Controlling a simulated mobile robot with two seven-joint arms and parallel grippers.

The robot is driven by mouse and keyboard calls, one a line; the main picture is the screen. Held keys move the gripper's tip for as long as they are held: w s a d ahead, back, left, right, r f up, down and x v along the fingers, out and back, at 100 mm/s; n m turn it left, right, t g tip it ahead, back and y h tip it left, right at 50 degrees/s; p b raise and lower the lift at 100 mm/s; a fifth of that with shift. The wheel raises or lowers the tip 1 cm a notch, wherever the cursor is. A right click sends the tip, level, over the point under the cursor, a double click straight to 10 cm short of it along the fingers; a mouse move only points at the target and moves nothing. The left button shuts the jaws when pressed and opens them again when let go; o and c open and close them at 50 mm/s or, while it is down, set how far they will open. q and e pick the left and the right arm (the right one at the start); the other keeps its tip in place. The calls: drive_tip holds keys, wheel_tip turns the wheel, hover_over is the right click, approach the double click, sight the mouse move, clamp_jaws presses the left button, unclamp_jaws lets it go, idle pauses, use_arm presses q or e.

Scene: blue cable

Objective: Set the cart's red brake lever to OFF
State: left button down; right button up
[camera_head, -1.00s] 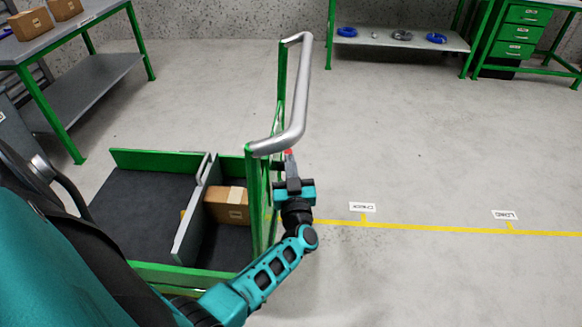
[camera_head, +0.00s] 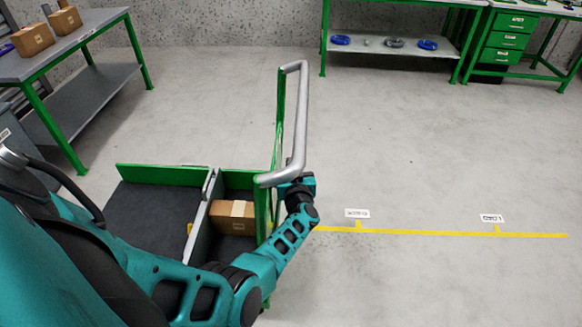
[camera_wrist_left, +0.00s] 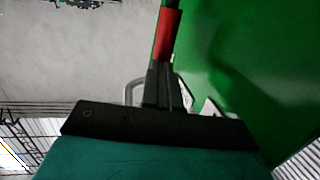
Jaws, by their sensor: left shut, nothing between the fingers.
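The cart's red brake lever (camera_wrist_left: 168,36) shows in the left wrist view, just past my fingertips, beside a green cart panel (camera_wrist_left: 240,60). I cannot tell whether the fingers touch it. In the head view the lever is hidden. My left gripper (camera_wrist_left: 161,72) is shut with nothing between its fingers. In the head view this gripper (camera_head: 296,184) is at the cart's handle end, partly behind the grey push bar (camera_head: 297,120). The green-framed cart (camera_head: 160,174) stands at the left. My right gripper is not in view.
A cardboard box (camera_head: 232,217) lies in the cart. A green-legged table (camera_head: 85,48) with boxes stands at the back left. A shelf with cable coils (camera_head: 395,43) and a green drawer unit (camera_head: 508,40) stand at the back. The floor right of the cart is clear, with a yellow line (camera_head: 440,234).

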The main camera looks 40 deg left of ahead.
use_arm(q)
drive_tip(key=w, duration=0.1)
drive_tip(key=w+a+b, duration=0.1)
drive_tip(key=shift+w+a+r, duration=0.15)
drive_tip(key=shift+w+a, duration=0.15)
drive_tip(key=shift+w+d+b+x, duration=0.1)
drive_tip(key=shift+b+x, duration=0.55)
drive_tip(key=shift+x, duration=0.2)
drive_tip(key=shift+w+d+b+x, duration=0.15)
drive_tip(key=shift+b+x, duration=0.5)
drive_tip(key=shift+x, duration=0.25)
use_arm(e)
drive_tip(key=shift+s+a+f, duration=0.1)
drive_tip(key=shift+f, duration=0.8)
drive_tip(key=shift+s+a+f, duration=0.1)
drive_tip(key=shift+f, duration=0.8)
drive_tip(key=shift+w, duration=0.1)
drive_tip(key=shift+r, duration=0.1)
